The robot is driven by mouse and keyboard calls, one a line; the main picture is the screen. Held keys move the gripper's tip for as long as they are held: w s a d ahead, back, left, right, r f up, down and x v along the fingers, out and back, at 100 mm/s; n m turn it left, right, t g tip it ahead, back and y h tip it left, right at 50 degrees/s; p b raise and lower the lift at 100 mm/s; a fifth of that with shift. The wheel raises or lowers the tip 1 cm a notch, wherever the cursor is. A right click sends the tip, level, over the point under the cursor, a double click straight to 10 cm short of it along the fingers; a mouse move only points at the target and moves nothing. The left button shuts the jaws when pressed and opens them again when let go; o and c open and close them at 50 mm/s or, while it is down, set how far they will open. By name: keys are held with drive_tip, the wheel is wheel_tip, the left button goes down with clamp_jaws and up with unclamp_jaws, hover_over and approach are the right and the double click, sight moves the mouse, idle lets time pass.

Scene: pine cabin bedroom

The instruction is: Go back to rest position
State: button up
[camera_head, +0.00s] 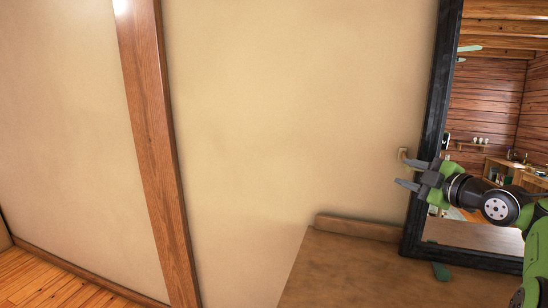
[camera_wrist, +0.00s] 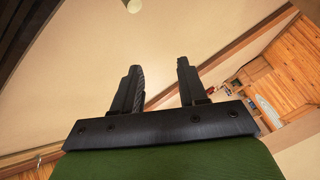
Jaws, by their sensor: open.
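My gripper (camera_head: 408,174) is at the right of the head view, raised above a brown wooden surface and in front of a black-framed mirror (camera_head: 432,130). Its two fingers are apart and point left, with nothing between them. In the wrist view the gripper (camera_wrist: 157,75) also shows two separated dark fingers with an empty gap. My green and black arm reaches in from the right edge of the head view.
A beige wall (camera_head: 290,110) and a wooden post (camera_head: 153,130) fill the middle and left. Wooden floor (camera_head: 55,283) shows at lower left.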

drive_tip(key=s+a+r+m+g+h+p, duration=0.1)
drive_tip(key=a+m, duration=0.1)
drive_tip(key=a, duration=0.4)
drive_tip(key=s+a+r+m+g, duration=0.1)
drive_tip(key=s+a+m+g, duration=0.1)
drive_tip(key=a, duration=0.4)
drive_tip(key=s+a+f+m+g+h+p, duration=0.1)
drive_tip(key=s+a+f+m+g+h, duration=0.1)
drive_tip(key=s+a+m, duration=0.4)
drive_tip(key=s+a+f+m+g, duration=0.1)
drive_tip(key=s+f, duration=0.3)
drive_tip(key=s, duration=0.5)
drive_tip(key=s+a+f+m+g+h+p, duration=0.1)
drive_tip(key=s+f+m+g, duration=0.1)
drive_tip(key=s, duration=0.7)
drive_tip(key=s+a+f+m+g+h+p, duration=0.1)
drive_tip(key=s+f+m+g, duration=0.1)
drive_tip(key=s+f, duration=0.5)
drive_tip(key=s+m, duration=0.1)
drive_tip(key=s, duration=0.2)
drive_tip(key=shift+c, duration=0.2)
